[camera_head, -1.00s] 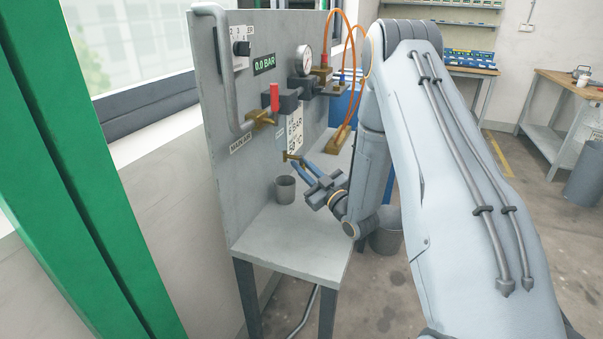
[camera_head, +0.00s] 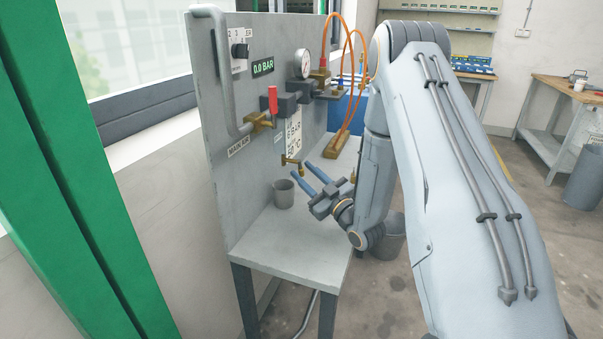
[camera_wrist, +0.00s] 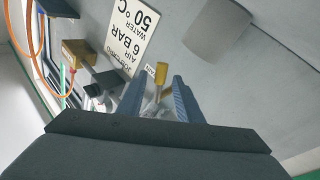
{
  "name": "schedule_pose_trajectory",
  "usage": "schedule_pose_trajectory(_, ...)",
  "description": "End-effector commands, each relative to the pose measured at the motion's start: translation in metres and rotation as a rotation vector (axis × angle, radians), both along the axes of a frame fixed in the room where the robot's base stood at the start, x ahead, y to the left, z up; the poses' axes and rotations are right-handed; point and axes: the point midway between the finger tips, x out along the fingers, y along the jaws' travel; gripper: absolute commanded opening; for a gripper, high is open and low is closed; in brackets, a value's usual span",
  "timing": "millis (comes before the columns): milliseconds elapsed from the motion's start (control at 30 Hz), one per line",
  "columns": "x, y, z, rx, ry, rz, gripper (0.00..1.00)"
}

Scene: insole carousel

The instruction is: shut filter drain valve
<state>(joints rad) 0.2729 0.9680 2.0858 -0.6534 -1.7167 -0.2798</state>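The filter drain valve appears to be the small brass fitting (camera_head: 290,160) low on the grey panel, below the red-handled valve. In the wrist view its yellow-brass end (camera_wrist: 161,75) shows between my fingertips, with a small label behind it. My gripper (camera_head: 308,174) is open, its two blue fingers apart and empty. In the head view the fingertips are close in front of and slightly below the brass fitting. In the wrist view my gripper (camera_wrist: 159,82) has one finger on each side of the brass end, with gaps visible. I cannot tell exactly how the valve is turned.
A grey cup (camera_head: 283,193) stands on the bench (camera_head: 290,240) below the valve. The red-handled valve (camera_head: 272,100), pressure gauge (camera_head: 303,65) and orange hose (camera_head: 352,95) are above. A display (camera_head: 263,67) reads 0.0 BAR. A bucket (camera_head: 387,240) is beside the bench.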

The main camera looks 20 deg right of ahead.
Motion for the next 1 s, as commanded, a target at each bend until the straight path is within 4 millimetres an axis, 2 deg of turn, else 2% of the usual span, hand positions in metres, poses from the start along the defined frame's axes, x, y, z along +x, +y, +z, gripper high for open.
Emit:
schedule_pose_trajectory(300,-0.063,-0.028,-0.001,0.001,0.000,-0.005,0.33)
schedule_pose_trajectory(500,-0.091,-0.039,0.000,0.000,-0.001,-0.003,0.33)
schedule_pose_trajectory(700,-0.101,-0.042,0.001,0.000,-0.001,-0.001,0.33)
schedule_pose_trajectory(1000,-0.101,-0.041,0.001,-0.001,0.000,0.000,0.33)
